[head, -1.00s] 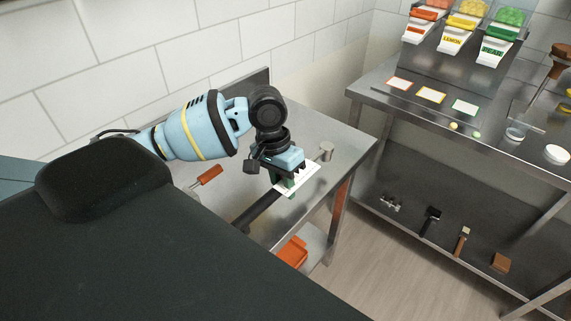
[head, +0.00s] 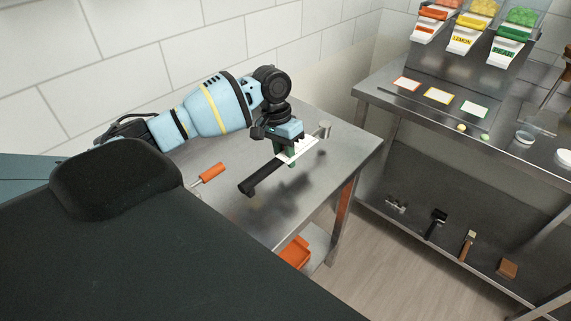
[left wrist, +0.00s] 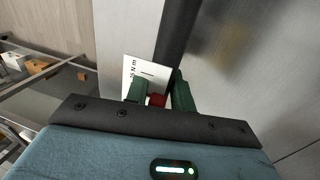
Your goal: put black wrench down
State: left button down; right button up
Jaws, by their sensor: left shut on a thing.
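My left gripper (head: 287,154) is shut on the black wrench (head: 262,178) above the steel table at the left. The wrench has a long black handle and a white marked plate near the jaws. A dark shadow lies on the tabletop to its lower right, so it looks held above the surface. In the left wrist view, the green fingers (left wrist: 160,95) are around the wrench, whose black bar (left wrist: 178,35) runs up the picture. A white plate with lettering and a red part show beside it. My right gripper is not in view.
The steel table (head: 330,175) also holds an orange-handled tool (head: 212,173) and a small metal cylinder (head: 324,129). An orange bin (head: 294,252) is below. The depositor counter (head: 400,105) stands to the right, with several tools on its lower shelf. The table's front part is clear.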

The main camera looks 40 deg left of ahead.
pick_arm(q)
jog(key=shift+a+x, duration=0.15)
jog(key=shift+x, duration=0.6)
jog(key=shift+a+x, duration=0.15)
jog(key=shift+x, duration=0.6)
jog(key=shift+f, duration=0.25)
jog(key=c, duration=1.2)
grip_release()
jog(key=v, duration=1.2)
jog(key=shift+s+r, duration=0.1)
jog(key=shift+r, duration=0.05)
jog(key=shift+d, duration=0.1)
